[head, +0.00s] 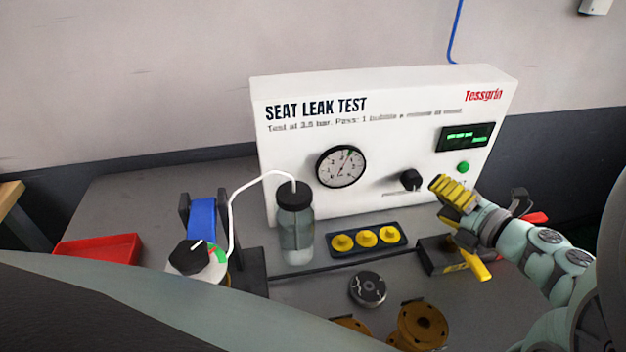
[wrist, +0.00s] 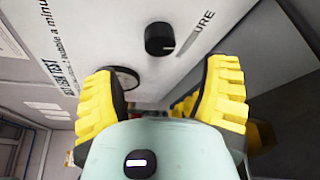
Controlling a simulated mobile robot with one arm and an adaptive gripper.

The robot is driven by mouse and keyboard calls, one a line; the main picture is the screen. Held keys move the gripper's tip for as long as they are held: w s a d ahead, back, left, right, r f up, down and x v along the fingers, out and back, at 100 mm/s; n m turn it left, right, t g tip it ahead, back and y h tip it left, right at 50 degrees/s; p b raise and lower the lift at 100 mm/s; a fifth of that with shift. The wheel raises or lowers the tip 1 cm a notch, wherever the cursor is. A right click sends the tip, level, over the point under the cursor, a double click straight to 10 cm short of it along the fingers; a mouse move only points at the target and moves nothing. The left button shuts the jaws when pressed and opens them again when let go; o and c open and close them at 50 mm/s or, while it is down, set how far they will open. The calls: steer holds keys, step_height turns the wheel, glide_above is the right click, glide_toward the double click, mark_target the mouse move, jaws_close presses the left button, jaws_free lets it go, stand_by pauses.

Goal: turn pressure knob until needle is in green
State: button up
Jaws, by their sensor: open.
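The black pressure knob (head: 410,179) is on the lower right of the white seat leak test panel (head: 300,155). In the wrist view the knob (wrist: 159,39) is ahead of my gripper, apart from the fingers. The round gauge (head: 341,166) is left of the knob, with a green mark near the top of its dial; its needle is too small to read surely. In the wrist view the gauge (wrist: 124,78) is partly behind the left finger. My gripper (head: 452,193) is right of the knob and slightly lower. Its yellow ribbed fingers (wrist: 162,92) are open and empty.
A green button (head: 463,167) and a display (head: 466,137) are above my gripper. A bottle (head: 296,225) with a white tube, a tray of yellow caps (head: 340,251) and a red tray (head: 98,248) are on the bench. A dark box with tools (head: 437,258) is below my gripper.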

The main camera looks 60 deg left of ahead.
steer(key=d, duration=0.4)
steer(key=shift+s+r, duration=0.1)
steer(key=shift+r, duration=0.25)
